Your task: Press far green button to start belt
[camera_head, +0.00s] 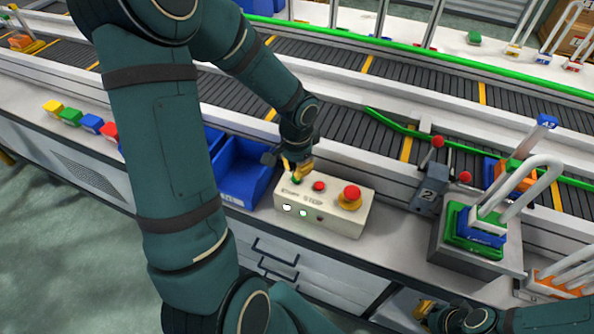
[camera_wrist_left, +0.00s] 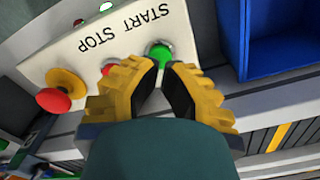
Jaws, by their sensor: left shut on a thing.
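The cream control box (camera_head: 335,222), labelled START STOP, stands on the bench in front of the belt. Its green button (camera_head: 296,179) is at the far left of the top, partly hidden by my left gripper (camera_head: 299,168). In the left wrist view the green button (camera_wrist_left: 160,54) sits right at the fingertips of my left gripper (camera_wrist_left: 160,66), whose yellow fingers are closed in on it with a narrow gap. How far the button is pressed cannot be told. My right gripper (camera_head: 424,310) is low at the bottom, its fingers partly hidden.
A red button (camera_head: 319,186) and a red mushroom knob on a yellow base (camera_head: 350,195) share the box. A blue bin (camera_head: 243,172) stands to its left. A grey post marked 2 (camera_head: 430,193) and a block with white handles (camera_head: 475,262) stand to the right. The belt (camera_head: 340,125) runs behind.

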